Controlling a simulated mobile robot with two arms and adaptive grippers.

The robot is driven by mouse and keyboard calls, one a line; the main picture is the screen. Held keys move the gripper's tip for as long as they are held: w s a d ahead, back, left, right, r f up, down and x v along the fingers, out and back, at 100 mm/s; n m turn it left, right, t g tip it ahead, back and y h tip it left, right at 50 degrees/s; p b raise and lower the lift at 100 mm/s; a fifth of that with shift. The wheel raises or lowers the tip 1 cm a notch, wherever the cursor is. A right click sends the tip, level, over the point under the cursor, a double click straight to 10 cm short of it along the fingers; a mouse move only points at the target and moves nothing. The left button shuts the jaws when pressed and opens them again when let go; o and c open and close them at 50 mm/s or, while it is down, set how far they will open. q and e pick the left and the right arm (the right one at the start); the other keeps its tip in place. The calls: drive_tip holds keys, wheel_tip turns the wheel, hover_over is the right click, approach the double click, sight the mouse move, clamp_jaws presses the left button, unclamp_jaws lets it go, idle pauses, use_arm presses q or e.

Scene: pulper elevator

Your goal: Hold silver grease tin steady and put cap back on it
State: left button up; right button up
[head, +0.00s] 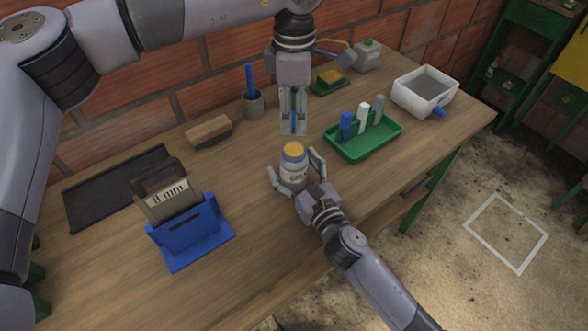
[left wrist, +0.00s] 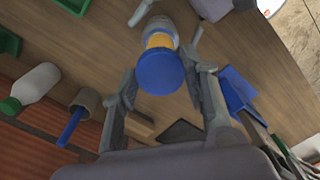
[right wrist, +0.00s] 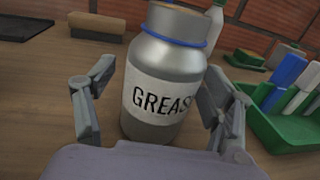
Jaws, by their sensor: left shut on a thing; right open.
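The silver grease tin (head: 294,170) stands upright and uncapped on the bench, with orange-yellow grease at its mouth and a blue ring at its neck. In the right wrist view the tin (right wrist: 160,95) shows its GREASE label. My right gripper (head: 293,165) is open, its fingers on either side of the tin with a visible gap at the left finger. My left gripper (head: 293,127) is shut on the blue cap (left wrist: 160,73), pointing down above and slightly behind the tin. The cap is apart from the tin and mostly hidden by the fingers in the head view.
A green tray (head: 378,145) with upright markers stands right of the tin. A blue holder (head: 190,240) is at front left. A brush (head: 209,131), a pen cup (head: 254,106) and a white bin (head: 425,88) stand farther back.

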drive_tip(key=shift+w, duration=0.1)
drive_tip(key=shift+c, duration=0.3)
drive_tip(key=c, duration=1.7)
use_arm(q)
hover_over(295, 149)
drive_tip(key=shift+f, duration=2.45)
use_arm(e)
drive_tip(key=shift+c, duration=0.2)
